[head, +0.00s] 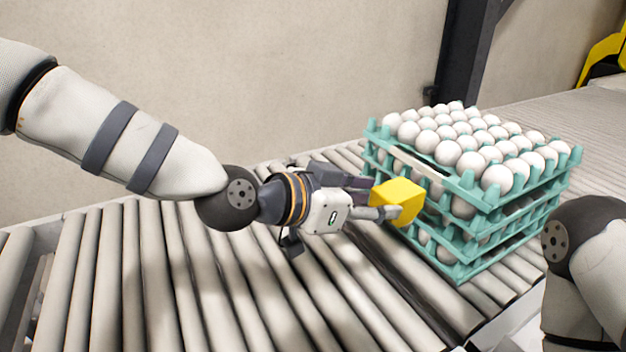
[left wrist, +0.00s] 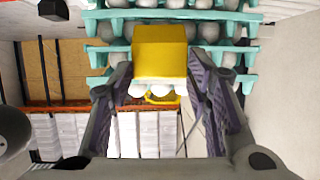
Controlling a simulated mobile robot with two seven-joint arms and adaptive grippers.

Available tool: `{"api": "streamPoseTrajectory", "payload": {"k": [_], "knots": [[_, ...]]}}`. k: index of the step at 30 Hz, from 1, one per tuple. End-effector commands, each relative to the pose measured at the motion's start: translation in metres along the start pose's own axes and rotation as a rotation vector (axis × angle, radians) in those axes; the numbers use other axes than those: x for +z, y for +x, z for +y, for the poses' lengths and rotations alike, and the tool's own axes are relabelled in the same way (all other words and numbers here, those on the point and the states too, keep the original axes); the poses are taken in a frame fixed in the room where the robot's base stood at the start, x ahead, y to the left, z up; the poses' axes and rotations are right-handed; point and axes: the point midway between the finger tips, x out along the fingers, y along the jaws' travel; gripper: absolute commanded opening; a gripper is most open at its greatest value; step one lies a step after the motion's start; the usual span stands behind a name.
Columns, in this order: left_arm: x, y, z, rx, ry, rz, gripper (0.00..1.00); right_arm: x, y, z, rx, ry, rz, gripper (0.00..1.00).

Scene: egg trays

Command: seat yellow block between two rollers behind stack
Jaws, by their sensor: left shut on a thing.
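The yellow block (head: 397,200) is held in my left gripper (head: 378,198), above the rollers and just left of the egg stack. It also shows in the left wrist view (left wrist: 160,52) between the two fingers (left wrist: 160,85). The stack of teal egg trays (head: 468,272) holds white eggs and stands on the roller conveyor (head: 240,290). The block overlaps the stack's left side in the head view; I cannot tell whether they touch. My right gripper is out of view; only part of my right arm shows at the right edge.
Bare rollers lie left of and in front of the stack, with gaps between them. A dark post (head: 466,50) and a beige wall (head: 250,70) stand behind the conveyor. A yellow object (head: 606,52) is at the far upper right.

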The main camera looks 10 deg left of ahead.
Motion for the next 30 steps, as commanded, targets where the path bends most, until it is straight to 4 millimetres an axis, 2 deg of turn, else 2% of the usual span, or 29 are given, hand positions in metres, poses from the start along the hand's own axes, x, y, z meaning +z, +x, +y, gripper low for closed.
{"api": "streamPoseTrajectory", "payload": {"k": [7,21,30], "knots": [[0.013,0.013,0.008,0.065,0.025,0.001,0.00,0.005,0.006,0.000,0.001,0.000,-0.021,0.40],[0.073,0.037,0.009,0.065,0.020,-0.001,0.00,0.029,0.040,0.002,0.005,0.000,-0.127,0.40],[0.097,0.047,0.009,0.062,0.025,0.003,0.00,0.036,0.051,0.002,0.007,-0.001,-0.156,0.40]]}}
